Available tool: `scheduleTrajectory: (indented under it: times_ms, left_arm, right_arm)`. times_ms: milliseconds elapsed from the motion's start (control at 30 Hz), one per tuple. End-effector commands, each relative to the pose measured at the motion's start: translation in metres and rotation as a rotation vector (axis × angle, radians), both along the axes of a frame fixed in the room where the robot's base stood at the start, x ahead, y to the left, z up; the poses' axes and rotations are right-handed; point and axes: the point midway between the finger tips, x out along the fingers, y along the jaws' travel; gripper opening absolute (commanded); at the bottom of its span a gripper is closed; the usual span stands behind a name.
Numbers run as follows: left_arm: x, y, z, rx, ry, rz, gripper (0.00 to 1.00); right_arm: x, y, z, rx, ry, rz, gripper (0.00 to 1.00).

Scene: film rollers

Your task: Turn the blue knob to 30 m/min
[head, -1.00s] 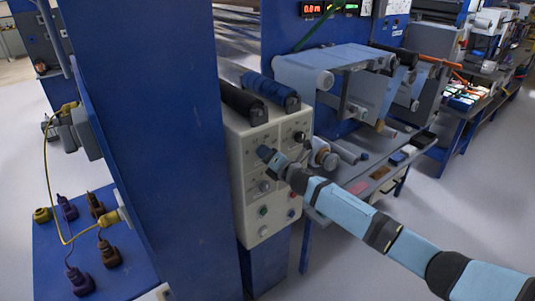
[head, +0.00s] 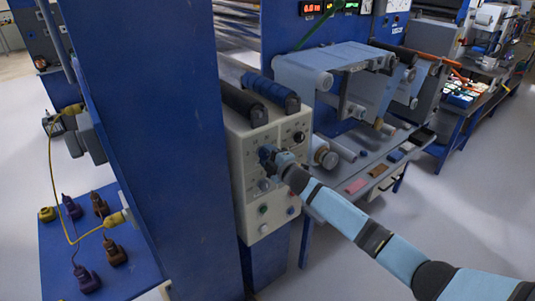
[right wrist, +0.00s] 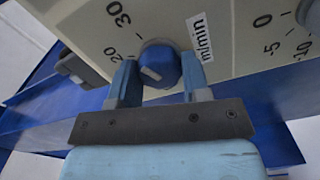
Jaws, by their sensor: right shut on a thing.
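The blue knob (right wrist: 160,66) sits on the beige control panel (head: 240,180), which faces right. In the right wrist view it is between the two light-blue fingers of my right gripper (right wrist: 158,78), which is shut on it. A pale pointer mark shows on the knob's face. The printed numbers 30 (right wrist: 118,15) and 20 (right wrist: 110,53) lie up and left of the knob, and a m/min label (right wrist: 200,38) lies to its right. In the head view my right gripper (head: 267,154) is at the panel and mostly hides the knob. My left gripper is not in view.
A black knob (head: 299,137) and several buttons share the panel. Dark and blue rollers (head: 270,92) lie above it. A blue machine column (head: 150,150) stands at left. A grey work shelf (head: 375,165) with small items is behind my right arm. Floor at right is clear.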

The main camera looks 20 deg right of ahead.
Motion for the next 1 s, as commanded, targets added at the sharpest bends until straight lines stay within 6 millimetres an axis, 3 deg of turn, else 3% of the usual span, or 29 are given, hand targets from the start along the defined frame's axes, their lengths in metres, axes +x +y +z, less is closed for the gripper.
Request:
scheduleTrajectory:
  times_ms: [400, 900, 933, 1000]
  left_arm:
    - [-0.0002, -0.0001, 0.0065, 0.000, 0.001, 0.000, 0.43]
    - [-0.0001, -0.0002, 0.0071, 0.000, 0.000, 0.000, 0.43]
    - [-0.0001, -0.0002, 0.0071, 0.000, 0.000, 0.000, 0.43]
    - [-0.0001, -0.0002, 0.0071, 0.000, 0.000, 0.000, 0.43]
  right_arm:
    - [-0.0001, -0.0004, 0.0001, 0.159, 0.058, 0.000, 0.20]
    - [-0.0001, -0.0003, -0.0004, 0.176, 0.064, 0.000, 0.20]
    - [-0.0001, -0.0003, -0.0004, 0.176, 0.064, 0.000, 0.46]
    - [-0.0001, -0.0002, -0.0003, 0.176, 0.064, 0.000, 0.62]
